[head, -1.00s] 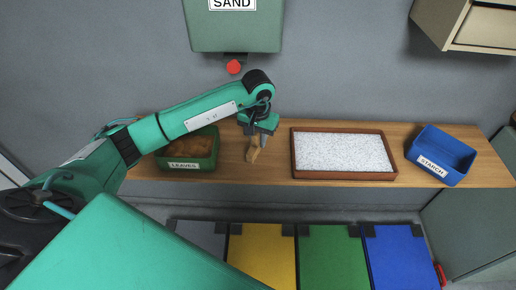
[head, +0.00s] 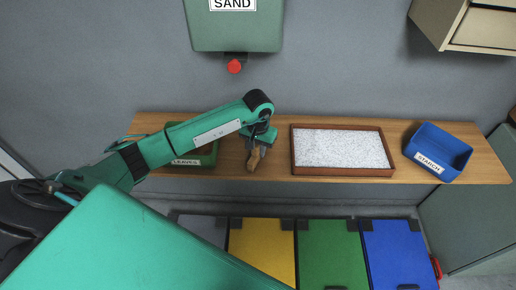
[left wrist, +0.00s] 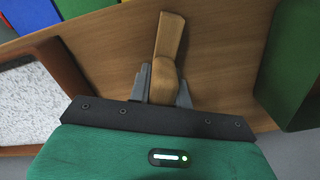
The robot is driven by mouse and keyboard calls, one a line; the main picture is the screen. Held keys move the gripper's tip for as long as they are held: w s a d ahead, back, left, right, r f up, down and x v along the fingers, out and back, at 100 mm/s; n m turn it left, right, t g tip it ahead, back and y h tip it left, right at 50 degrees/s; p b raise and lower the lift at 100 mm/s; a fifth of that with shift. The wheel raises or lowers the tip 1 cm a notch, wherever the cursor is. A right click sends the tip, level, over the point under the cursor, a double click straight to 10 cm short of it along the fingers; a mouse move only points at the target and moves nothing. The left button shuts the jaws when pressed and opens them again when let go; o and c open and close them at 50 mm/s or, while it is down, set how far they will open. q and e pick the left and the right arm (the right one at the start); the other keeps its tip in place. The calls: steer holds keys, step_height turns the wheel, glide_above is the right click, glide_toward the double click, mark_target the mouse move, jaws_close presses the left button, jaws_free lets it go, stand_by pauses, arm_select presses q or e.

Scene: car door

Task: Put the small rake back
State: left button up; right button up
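A brown wooden piece, which looks like the small rake (head: 253,160), is at my left gripper (head: 257,146), over the wooden shelf between the leaves bin and the white tray. In the left wrist view the rake (left wrist: 168,45) lies between the two grey fingers of the left gripper (left wrist: 163,88), which look closed on its sides. Its far end points away from the palm. I cannot tell whether it touches the shelf, and I see no tines. My right gripper is not in view.
The wooden shelf (head: 480,155) carries a green leaves bin (head: 208,158), partly behind my left arm, a brown-rimmed tray of white grains (head: 343,149) and a blue starch bin (head: 438,152). A green sand container (head: 235,30) hangs above. Coloured panels (head: 333,255) lie below.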

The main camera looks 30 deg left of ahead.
arm_select(q)
steer(key=o, duration=0.4)
steer(key=shift+o, duration=0.2)
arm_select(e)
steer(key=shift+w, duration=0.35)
arm_select(q)
steer(key=shift+r, duration=0.1)
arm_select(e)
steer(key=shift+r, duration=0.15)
arm_select(q)
steer(key=shift+r, duration=0.2)
step_height(320, 180, up, 3)
steer(key=shift+f, duration=0.2)
step_height(320, 180, up, 4)
steer(key=shift+f+b, duration=0.2)
steer(key=shift+b, duration=0.45)
steer(key=shift+r, duration=0.5)
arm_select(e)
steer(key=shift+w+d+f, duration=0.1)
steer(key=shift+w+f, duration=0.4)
